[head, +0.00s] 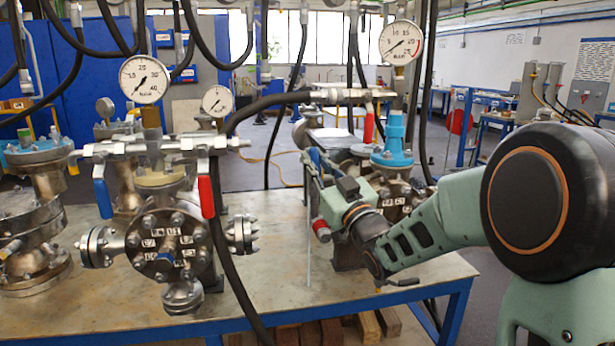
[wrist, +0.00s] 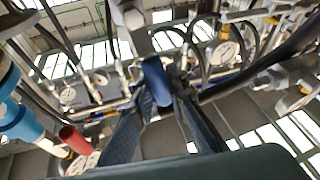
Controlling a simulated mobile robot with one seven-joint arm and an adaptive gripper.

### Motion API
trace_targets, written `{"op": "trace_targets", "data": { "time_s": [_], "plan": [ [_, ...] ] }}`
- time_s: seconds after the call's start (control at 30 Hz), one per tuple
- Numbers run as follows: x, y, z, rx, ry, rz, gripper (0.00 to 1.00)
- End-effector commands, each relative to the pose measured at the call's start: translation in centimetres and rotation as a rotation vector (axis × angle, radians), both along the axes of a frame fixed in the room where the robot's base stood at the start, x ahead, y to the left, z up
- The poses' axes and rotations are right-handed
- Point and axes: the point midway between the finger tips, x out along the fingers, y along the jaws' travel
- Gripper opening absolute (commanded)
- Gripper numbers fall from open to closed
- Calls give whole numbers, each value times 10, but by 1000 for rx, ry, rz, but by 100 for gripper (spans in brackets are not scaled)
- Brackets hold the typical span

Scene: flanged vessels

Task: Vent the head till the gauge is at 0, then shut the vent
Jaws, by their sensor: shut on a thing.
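The right-hand vessel (head: 393,190) has a valve manifold (head: 345,95) on top, with a round gauge (head: 400,42) above it. The gauge needle points to the lower left, toward the low end of the scale; the exact value is too small to read. A red lever (head: 368,127) hangs from the manifold's right part; a red handle (wrist: 75,140) shows at lower left in the wrist view. My gripper (head: 316,165) is at the manifold's left side. In the wrist view, my gripper (wrist: 160,110) is shut on a blue lever (wrist: 157,80). In the head view my fingers largely hide this lever.
A second vessel (head: 165,235) on the left carries a blue lever (head: 103,198), a red lever (head: 206,196) and a gauge (head: 143,79). A small gauge (head: 217,100) stands behind. Black hoses (head: 270,102) hang around the manifolds.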

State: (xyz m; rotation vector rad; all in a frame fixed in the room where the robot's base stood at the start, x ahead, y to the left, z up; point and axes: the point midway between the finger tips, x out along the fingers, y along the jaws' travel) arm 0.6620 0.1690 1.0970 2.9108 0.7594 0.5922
Motion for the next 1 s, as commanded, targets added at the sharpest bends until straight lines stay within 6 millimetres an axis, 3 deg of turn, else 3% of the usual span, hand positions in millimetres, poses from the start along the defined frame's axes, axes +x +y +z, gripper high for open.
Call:
{"op": "trace_targets", "data": {
  "time_s": [0.33,0.9,0.93,1.0],
  "plan": [
    [3,-11,-1,150,44,-2,0],
    [4,-14,0,182,55,-2,0],
    [4,-14,0,182,55,-2,15],
    [4,-14,0,181,55,-2,22]
  ]
}}
